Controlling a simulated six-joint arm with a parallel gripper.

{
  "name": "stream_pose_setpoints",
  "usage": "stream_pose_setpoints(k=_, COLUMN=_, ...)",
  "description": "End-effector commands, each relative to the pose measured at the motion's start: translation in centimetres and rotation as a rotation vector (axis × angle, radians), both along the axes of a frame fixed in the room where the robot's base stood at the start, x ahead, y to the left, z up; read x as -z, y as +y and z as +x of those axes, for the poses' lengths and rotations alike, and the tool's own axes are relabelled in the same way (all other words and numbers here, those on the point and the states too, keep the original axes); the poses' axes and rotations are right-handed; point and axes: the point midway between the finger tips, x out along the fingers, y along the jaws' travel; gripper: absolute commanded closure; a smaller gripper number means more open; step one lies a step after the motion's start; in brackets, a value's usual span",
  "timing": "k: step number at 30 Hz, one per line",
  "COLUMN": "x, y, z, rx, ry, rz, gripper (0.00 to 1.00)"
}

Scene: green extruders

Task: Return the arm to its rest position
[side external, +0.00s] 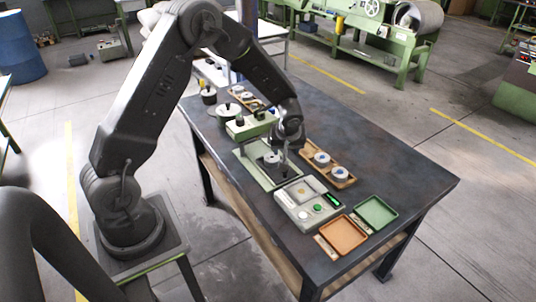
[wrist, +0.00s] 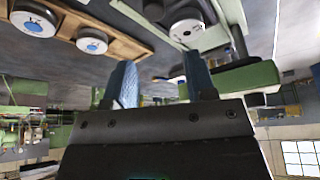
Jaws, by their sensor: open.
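My gripper (side external: 284,150) is low over the table in the side view, above a pale green fixture plate (side external: 262,176). A dark round part (side external: 271,158) sits on that plate, close to the fingers. In the wrist view my gripper (wrist: 160,70) shows two blue-grey fingers standing apart with nothing between them. A round grey part (wrist: 187,28) lies beyond the fingertips there. Whether a finger touches anything is hard to tell.
A control box (side external: 309,204), an orange tray (side external: 343,235) and a green tray (side external: 376,213) stand near the front. Dark round items line the back left. The table's right side (side external: 405,165) is clear.

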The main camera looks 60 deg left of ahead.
Motion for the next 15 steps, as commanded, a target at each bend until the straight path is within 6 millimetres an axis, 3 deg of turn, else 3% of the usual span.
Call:
stream_pose_setpoints(k=5, x=-5.5, y=-1.5, z=-1.3, rx=0.092, ry=-0.008, rz=0.011, gripper=0.49)
stream_pose_setpoints(k=9, x=-11.1, y=-3.6, z=-4.1, rx=0.217, ry=-0.005, rz=0.018, gripper=0.49)
stream_pose_setpoints(k=15, x=-17.4, y=-6.6, z=-9.3, rx=0.417, ry=-0.005, rz=0.02, gripper=0.49)
